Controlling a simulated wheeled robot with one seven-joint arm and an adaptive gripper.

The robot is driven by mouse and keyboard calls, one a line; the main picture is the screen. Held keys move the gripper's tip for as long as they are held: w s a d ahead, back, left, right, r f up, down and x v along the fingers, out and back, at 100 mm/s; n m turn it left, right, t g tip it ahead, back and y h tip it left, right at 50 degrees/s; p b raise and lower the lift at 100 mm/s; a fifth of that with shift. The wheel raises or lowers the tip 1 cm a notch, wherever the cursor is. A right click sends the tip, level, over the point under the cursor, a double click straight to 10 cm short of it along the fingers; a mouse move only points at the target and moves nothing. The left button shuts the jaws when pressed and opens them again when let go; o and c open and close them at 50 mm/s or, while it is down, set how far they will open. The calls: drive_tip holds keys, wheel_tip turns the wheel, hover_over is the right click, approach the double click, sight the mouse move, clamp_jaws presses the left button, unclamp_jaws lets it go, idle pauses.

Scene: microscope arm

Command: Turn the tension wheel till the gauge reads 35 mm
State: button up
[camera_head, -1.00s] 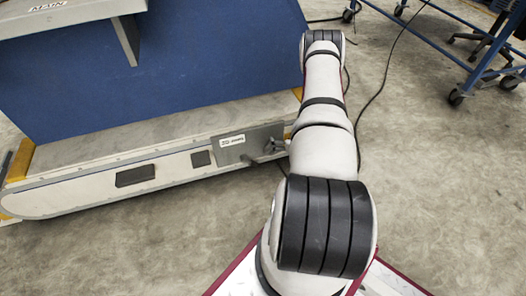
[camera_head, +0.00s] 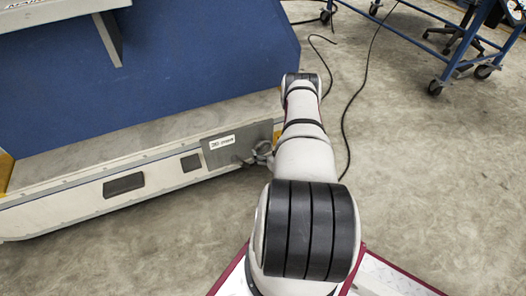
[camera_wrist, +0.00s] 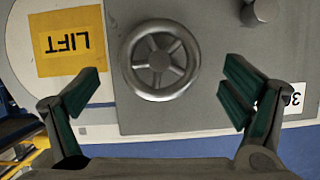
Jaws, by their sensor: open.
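A grey spoked handwheel (camera_wrist: 160,60) sits on a grey plate (camera_wrist: 210,25) in the wrist view. My open, empty gripper (camera_wrist: 161,72) has one finger left and one right of the wheel, apart from it in the picture. A yellow label reading LIFT (camera_wrist: 67,42), upside down, is left of the wheel, so I cannot tell whether this is the tension wheel. The head view shows a grey plate (camera_head: 225,149) on the conveyor's side, with small grey fittings (camera_head: 260,155) at its right end, too small to make out. No gauge reading is legible.
A round dark knob (camera_wrist: 258,10) is at the top right of the wrist view. A partly hidden white label (camera_wrist: 290,98) lies behind the right finger. A blue wall (camera_head: 150,75) stands behind the conveyor (camera_head: 60,208). A black cable (camera_head: 350,105) crosses the floor near a blue cart (camera_head: 470,50).

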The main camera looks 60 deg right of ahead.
sight(264, 148)
drive_tip(key=shift+b+x, duration=0.8)
drive_tip(key=shift+x, duration=1.55)
drive_tip(key=c, duration=1.2)
